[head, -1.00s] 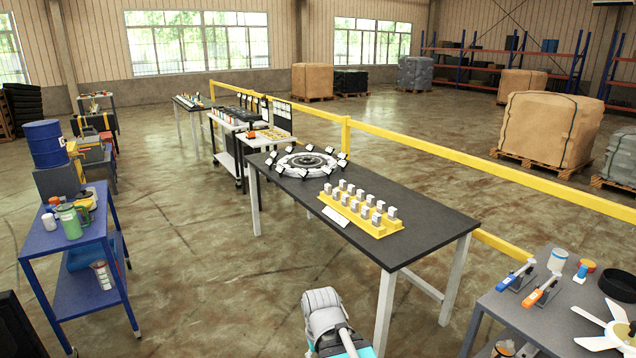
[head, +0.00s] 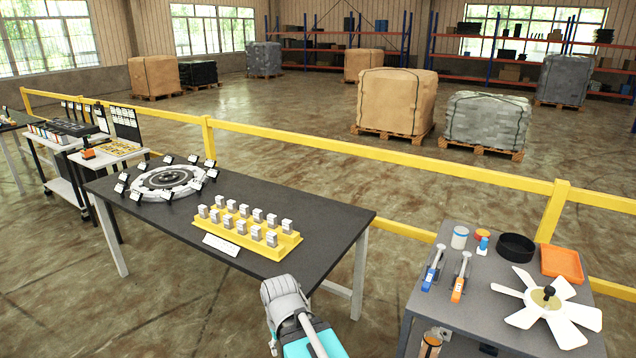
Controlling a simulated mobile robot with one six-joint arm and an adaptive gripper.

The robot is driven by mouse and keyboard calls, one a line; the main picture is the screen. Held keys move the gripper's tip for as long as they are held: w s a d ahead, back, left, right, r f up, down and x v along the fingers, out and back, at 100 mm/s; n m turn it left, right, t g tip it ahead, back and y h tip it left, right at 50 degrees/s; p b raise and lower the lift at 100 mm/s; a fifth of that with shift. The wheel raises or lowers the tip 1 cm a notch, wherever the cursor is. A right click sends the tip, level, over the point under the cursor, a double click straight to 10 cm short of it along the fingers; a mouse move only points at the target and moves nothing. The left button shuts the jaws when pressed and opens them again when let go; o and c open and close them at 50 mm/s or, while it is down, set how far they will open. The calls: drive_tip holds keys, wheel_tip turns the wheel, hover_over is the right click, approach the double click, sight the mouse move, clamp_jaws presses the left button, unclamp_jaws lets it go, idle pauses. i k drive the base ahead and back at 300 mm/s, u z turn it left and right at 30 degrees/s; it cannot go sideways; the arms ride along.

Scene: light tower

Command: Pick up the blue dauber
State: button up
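A slim tool with a blue body and a pale top (head: 433,268), which looks like the blue dauber, lies on the grey table (head: 495,300) at the right in the head view. A similar orange one (head: 460,281) lies just to its right, apart from it. Part of my arm shows at the bottom centre, left of that table and clear of both tools. My gripper's fingers cannot be made out in this view.
A dark table (head: 330,222) with a yellow rack (head: 283,247) stands left. Floor shows between the tables.

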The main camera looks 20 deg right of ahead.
sight(481, 249)
drive_tip(key=z, duration=0.3)
drive_tip(key=i, duration=0.65)
drive_tip(key=z, duration=0.95)
drive_tip(key=i, duration=0.9)
drive_tip(key=z, duration=0.5)
drive_tip(key=k, duration=0.9)
drive_tip(key=z, duration=0.1)
drive_tip(key=i, duration=0.25)
drive_tip(key=z, duration=0.05)
